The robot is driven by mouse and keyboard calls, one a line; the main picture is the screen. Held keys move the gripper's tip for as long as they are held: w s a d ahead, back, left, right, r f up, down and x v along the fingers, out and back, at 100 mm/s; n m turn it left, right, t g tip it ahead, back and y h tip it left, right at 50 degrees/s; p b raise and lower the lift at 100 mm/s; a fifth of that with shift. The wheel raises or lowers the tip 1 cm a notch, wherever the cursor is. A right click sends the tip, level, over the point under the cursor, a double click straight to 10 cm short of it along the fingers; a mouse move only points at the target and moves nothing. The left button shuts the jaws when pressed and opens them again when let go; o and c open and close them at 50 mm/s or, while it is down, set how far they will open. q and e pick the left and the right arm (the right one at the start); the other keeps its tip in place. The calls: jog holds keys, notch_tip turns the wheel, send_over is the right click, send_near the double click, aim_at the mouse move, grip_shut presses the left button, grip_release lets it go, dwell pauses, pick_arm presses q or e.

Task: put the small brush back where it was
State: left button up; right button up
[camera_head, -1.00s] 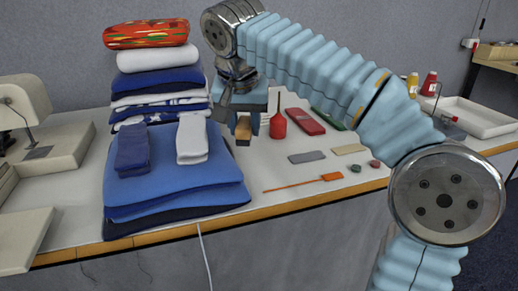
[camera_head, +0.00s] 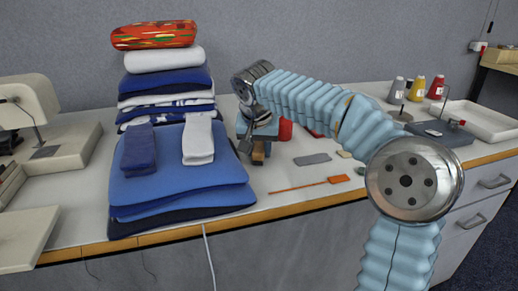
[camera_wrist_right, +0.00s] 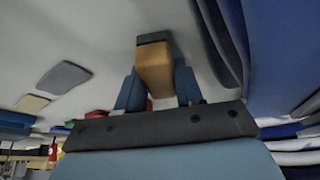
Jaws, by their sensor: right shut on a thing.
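The small brush (camera_head: 258,154) has a tan wooden body and a dark end. My right gripper (camera_head: 258,141) is shut on it, just right of the folded blue cloth stack. In the right wrist view the brush (camera_wrist_right: 154,72) sticks out between the blue fingers of the gripper (camera_wrist_right: 157,90), its dark end pointing away over the white table. I cannot tell whether the brush touches the table. My left gripper is not in view.
The blue folded clothes (camera_head: 180,175) stand close on the left. A grey flat block (camera_head: 312,159) and an orange-handled thin tool (camera_head: 338,179) lie to the right. A red object (camera_head: 285,129) is partly hidden behind my arm. Bare tabletop lies around the grey block.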

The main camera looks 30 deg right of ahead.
jog(key=shift+f, duration=0.1)
jog(key=shift+f, duration=0.15)
jog(key=o, duration=1)
jog(key=shift+a+r, duration=0.1)
jog(key=shift+r, duration=0.35)
jog(key=p+v, duration=0.1)
jog(key=v, duration=1)
jog(key=shift+s+r+p, duration=0.15)
jog(key=shift+r+p, duration=0.05)
jog(key=shift+p, duration=0.1)
